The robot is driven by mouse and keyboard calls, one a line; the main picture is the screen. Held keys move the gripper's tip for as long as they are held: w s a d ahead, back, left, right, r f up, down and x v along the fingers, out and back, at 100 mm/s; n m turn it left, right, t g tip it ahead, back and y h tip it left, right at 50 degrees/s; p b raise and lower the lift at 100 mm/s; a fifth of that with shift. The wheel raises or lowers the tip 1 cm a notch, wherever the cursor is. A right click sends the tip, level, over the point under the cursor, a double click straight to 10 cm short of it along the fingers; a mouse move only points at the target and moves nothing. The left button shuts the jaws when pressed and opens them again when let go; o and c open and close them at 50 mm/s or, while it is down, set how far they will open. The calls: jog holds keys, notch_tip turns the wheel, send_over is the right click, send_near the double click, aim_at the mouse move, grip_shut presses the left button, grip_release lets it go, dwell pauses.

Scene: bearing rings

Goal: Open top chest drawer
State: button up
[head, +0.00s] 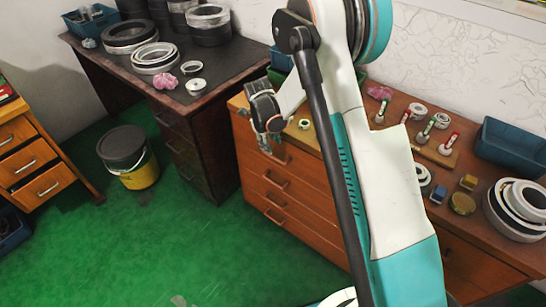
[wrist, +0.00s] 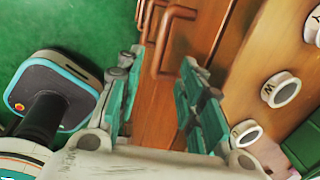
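The wooden chest (head: 262,193) stands in the middle of the head view, with several drawers that look closed. Its top drawer handle (head: 281,159) is a bar just below and right of my gripper (head: 268,147). In the wrist view my gripper (wrist: 160,62) is open and empty, its two teal fingers apart. A copper-coloured handle (wrist: 171,38) lies just beyond and between the fingertips; I cannot tell whether it touches them. Lower handles (wrist: 145,14) show past it to the left.
The chest top carries white rings (wrist: 282,91), small parts and a blue bin (head: 508,146). A dark desk (head: 113,62) with bearing rings stands left of the chest. A yellow bucket (head: 137,176) stands on the green floor (head: 165,245), which is clear before the chest.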

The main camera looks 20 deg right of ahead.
aim_at(274, 157)
jog(key=f+b, duration=0.1)
jog(key=f, duration=0.2)
jog(key=d+f+b, duration=0.1)
jog(key=f, duration=0.1)
jog(key=w+f, duration=0.1)
jog(key=f, duration=0.2)
jog(key=shift+d+f+b, duration=0.2)
jog(key=shift+f+b, duration=0.1)
jog(key=shift+b, duration=0.1)
jog(key=shift+c, duration=0.4)
grip_shut()
